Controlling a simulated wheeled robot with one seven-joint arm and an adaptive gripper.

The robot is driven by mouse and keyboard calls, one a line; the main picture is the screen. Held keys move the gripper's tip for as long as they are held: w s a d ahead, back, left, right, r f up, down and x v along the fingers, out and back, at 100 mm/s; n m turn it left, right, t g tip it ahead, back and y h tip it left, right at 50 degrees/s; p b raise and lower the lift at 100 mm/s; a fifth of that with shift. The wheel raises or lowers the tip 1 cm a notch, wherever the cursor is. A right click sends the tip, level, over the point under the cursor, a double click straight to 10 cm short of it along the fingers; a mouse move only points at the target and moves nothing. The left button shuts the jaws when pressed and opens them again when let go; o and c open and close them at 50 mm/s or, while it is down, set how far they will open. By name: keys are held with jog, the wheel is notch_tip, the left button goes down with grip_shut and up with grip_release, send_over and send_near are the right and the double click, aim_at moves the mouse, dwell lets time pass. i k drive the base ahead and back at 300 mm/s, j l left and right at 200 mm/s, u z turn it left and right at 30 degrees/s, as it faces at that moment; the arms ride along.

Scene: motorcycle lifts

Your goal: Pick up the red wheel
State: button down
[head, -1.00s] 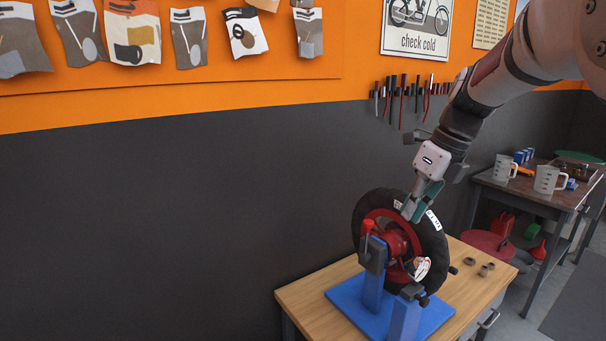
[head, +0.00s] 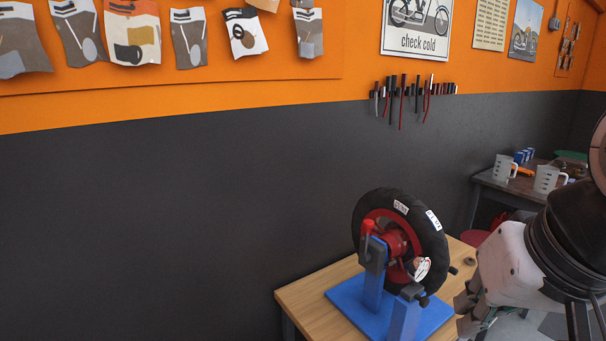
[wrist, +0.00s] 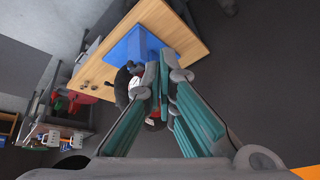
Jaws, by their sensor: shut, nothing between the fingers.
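The red wheel (head: 435,243) has a black tyre with white labels and a red rim and hub. It stands upright in a blue stand (head: 404,321) on a wooden-topped bench. My gripper (head: 470,318) is to the right of the wheel in the head view, low in the picture, partly cut off by the bottom edge. In the wrist view my gripper (wrist: 164,66) has its teal-padded fingers closed together and empty. They cover much of the wheel (wrist: 122,88), and the blue stand (wrist: 132,46) shows beyond them.
The wooden bench (head: 312,297) has free room left of the stand. A small ring-shaped part (head: 469,262) lies right of the wheel. A side table at the right holds measuring jugs (head: 546,179). The dark wall (head: 180,230) rises behind the bench.

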aim_at(415, 230)
jog(key=i+l, duration=0.15)
jog(key=l, duration=0.2)
jog(key=i+l+u, duration=0.1)
jog(key=l, duration=0.25)
jog(key=i+l+u, duration=0.1)
jog(key=i+l, duration=0.3)
jog(key=l, duration=0.35)
jog(key=i+l+u, duration=0.1)
jog(key=l, duration=0.3)
jog(key=i+l, duration=0.15)
jog(key=l, duration=0.2)
jog(key=i+u, duration=0.05)
